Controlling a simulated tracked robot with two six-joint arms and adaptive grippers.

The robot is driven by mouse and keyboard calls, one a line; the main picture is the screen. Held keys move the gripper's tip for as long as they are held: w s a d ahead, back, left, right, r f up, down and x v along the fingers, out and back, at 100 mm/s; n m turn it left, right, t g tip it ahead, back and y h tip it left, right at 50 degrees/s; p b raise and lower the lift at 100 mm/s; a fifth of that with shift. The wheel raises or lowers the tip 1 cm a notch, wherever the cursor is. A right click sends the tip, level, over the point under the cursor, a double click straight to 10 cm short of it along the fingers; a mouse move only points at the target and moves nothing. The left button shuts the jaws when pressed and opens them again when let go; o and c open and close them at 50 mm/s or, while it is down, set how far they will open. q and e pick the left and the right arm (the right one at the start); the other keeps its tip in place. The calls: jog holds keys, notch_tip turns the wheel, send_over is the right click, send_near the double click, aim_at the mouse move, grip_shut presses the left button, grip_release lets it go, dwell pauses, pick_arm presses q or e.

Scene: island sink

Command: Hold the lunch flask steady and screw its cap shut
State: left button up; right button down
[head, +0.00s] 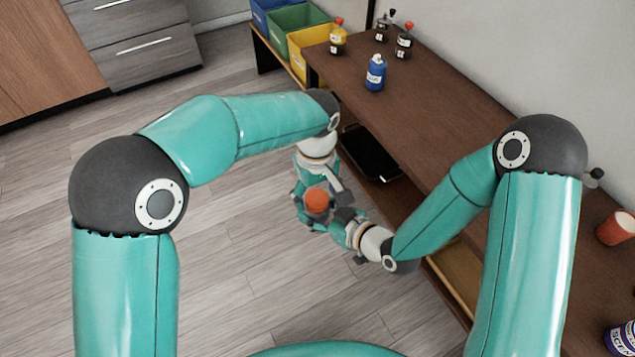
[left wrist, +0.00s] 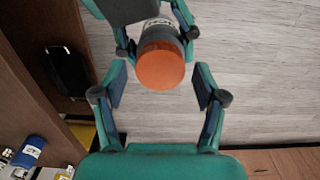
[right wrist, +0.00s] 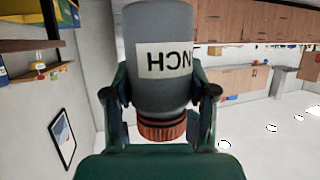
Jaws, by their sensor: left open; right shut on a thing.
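The lunch flask is a grey cylinder (right wrist: 160,92) with a white label, upside down in the right wrist view. My right gripper (right wrist: 164,98) is shut on the flask body, one finger on each side. The orange cap (left wrist: 161,68) sits on the flask's end; a thin dark band shows between cap and body in the right wrist view. My left gripper (left wrist: 159,88) is open, its fingers on either side of the cap and apart from it. In the head view the cap (head: 316,201) shows between both grippers, and the flask body is mostly hidden.
A brown bench (head: 440,110) runs along the right, with a blue bottle (head: 375,73), several small dark bottles and a red cup (head: 615,228) on top. A black tray (head: 370,154) lies on its lower shelf. Open floor (head: 250,270) surrounds the grippers' left side.

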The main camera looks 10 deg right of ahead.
pick_arm(q)
jog(key=shift+f, duration=0.2)
jog(key=c, duration=1.2)
jog(key=m, duration=0.6)
jog(key=shift+m, duration=0.3)
jog(key=m, duration=1.5)
jog(key=o, duration=1.4)
jog(key=shift+c, duration=0.2)
